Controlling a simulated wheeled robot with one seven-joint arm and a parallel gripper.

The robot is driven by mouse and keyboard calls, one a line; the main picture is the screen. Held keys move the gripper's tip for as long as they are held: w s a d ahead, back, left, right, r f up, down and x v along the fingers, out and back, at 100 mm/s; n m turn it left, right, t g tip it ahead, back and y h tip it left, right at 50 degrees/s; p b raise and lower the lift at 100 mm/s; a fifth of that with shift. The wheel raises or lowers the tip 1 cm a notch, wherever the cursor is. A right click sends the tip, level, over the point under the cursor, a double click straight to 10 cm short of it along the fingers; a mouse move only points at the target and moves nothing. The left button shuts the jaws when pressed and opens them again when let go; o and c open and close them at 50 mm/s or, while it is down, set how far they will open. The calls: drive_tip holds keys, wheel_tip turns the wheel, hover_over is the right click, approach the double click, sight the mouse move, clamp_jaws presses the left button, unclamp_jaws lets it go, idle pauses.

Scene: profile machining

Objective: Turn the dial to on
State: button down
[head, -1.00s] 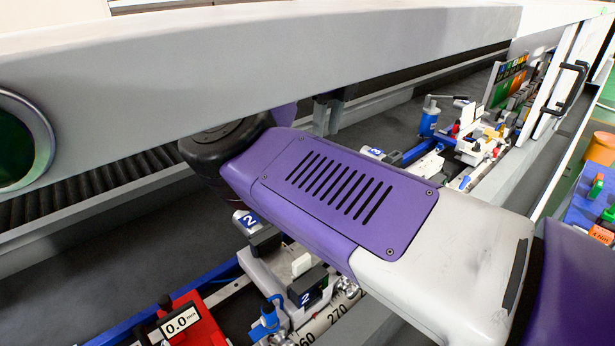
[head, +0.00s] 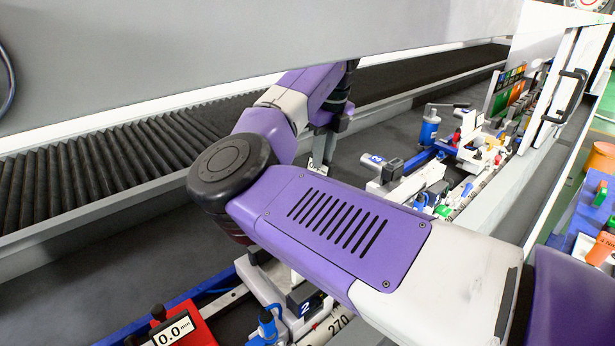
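I cannot make out a dial with an on mark in the head view. A round dial-like face (head: 583,3) is cut off by the top right edge, too little shown to tell what it is. My purple arm crosses the middle of the view. My gripper (head: 318,160) hangs beyond the arm's elbow, above the dark machine bed (head: 400,125). It is small and partly hidden by my arm, so its finger opening cannot be told. I see nothing clearly held in it.
A red device with a 0.0 display (head: 174,328) sits at the lower left. Blue-and-white clamping fixtures (head: 405,180) line the rail. A large grey beam (head: 200,60) spans the top. A white door with a black handle (head: 566,95) stands at the right.

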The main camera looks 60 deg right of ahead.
drive_tip(key=shift+r+p, duration=0.1)
drive_tip(key=shift+p, duration=0.2)
drive_tip(key=shift+n, duration=0.5)
drive_tip(key=shift+n+y+p, duration=0.3)
drive_tip(key=shift+n+p, duration=1.2)
drive_tip(key=shift+p, duration=0.1)
drive_tip(key=shift+n, duration=0.4)
drive_tip(key=shift+p, duration=0.35)
